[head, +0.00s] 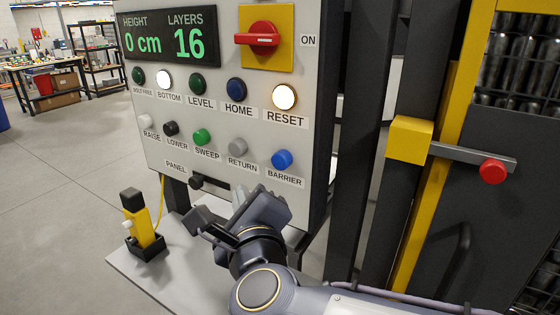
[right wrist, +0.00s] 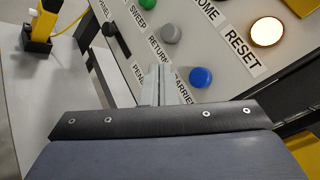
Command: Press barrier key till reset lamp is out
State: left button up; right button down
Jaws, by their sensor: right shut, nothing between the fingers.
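The control panel (head: 222,120) fills the middle of the head view. The blue barrier key (head: 282,160) is at the right end of its lower row, above the label BARRIER. It also shows in the right wrist view (right wrist: 200,78). The reset lamp (head: 284,97) glows warm white, and it glows in the right wrist view (right wrist: 266,31) too. My right gripper (head: 240,193) is shut and empty, just below and left of the barrier key and apart from it in the picture. Its closed fingers (right wrist: 158,84) partly cover the labels. My left gripper is not in view.
The display (head: 168,37) reads 0 cm and 16 layers. The bottom lamp (head: 164,79) is lit. A grey return key (head: 238,147) is left of the barrier key. A yellow pendant (head: 140,220) stands on the shelf at left. A yellow-framed gate with a red knob (head: 492,171) is at right.

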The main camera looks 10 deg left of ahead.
aim_at(277, 163)
jog(key=w+d+b, duration=0.1)
jog(key=w+d, duration=0.2)
jog(key=w, duration=0.5)
jog(key=shift+w, duration=0.15)
jog(key=shift+w, duration=0.1)
dwell(1.9)
jog(key=shift+w+d, duration=0.15)
jog(key=shift+w, duration=0.15)
jog(key=shift+w+d+b, duration=0.15)
jog(key=shift+w+d, duration=0.05)
jog(key=shift+w, duration=0.3)
jog(key=shift+w+d+b, duration=0.15)
jog(key=shift+w+d, duration=0.05)
jog(key=shift+w, duration=0.25)
dwell(1.1)
jog(key=shift+s, duration=0.1)
jog(key=shift+s+a, duration=0.25)
jog(key=shift+s, duration=0.35)
jog(key=shift+s+a, duration=0.2)
jog(key=shift+s, duration=0.4)
jog(key=shift+s, duration=0.1)
jog(key=shift+s+a+p, duration=0.15)
jog(key=shift+s+a, duration=0.15)
jog(key=shift+s, duration=0.45)
jog(key=shift+s+a+p, duration=0.1)
jog(key=shift+s+a, duration=0.2)
jog(key=shift+s, duration=0.45)
jog(key=shift+s+a+p, duration=0.15)
jog(key=shift+s+a, duration=0.15)
jog(key=shift+s, duration=0.45)
